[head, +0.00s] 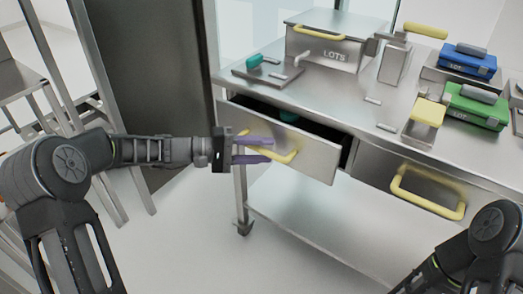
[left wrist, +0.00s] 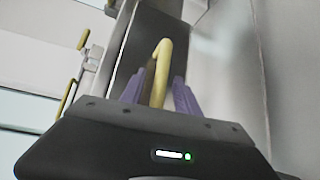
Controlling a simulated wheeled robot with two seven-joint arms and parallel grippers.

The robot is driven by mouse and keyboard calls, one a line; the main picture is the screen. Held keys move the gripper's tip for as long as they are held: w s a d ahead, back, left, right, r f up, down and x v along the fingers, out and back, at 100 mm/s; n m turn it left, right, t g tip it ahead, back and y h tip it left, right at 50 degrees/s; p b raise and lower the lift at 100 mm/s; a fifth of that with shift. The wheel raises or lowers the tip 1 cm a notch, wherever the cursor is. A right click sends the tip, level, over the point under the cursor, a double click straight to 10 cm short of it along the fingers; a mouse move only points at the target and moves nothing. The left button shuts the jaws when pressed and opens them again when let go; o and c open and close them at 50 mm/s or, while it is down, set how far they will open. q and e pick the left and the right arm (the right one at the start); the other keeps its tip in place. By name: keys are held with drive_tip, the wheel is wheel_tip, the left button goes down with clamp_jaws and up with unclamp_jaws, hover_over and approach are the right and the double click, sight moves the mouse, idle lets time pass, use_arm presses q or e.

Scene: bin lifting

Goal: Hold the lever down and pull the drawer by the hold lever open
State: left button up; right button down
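The left drawer (head: 315,161) under the steel table is pulled partly out, its dark inside showing. My left gripper (head: 270,151) is at its yellow handle (head: 284,157), with a purple finger on each side. A teal-tipped lever (head: 254,62) is on a plate above this drawer. A yellow paddle lever (head: 429,111) is farther right on the tabletop. My right gripper is out of view; only my right arm shows.
The right drawer (head: 420,180) with a yellow handle (head: 428,195) is closed. On the table (head: 345,110) stand a steel LOTS box (head: 325,50), a post with a yellow handle (head: 425,30), a blue case (head: 468,60) and a green case (head: 474,105). Floor in front is clear.

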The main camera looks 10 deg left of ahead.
use_arm(q)
clamp_jaws()
idle(0.4)
idle(1.0)
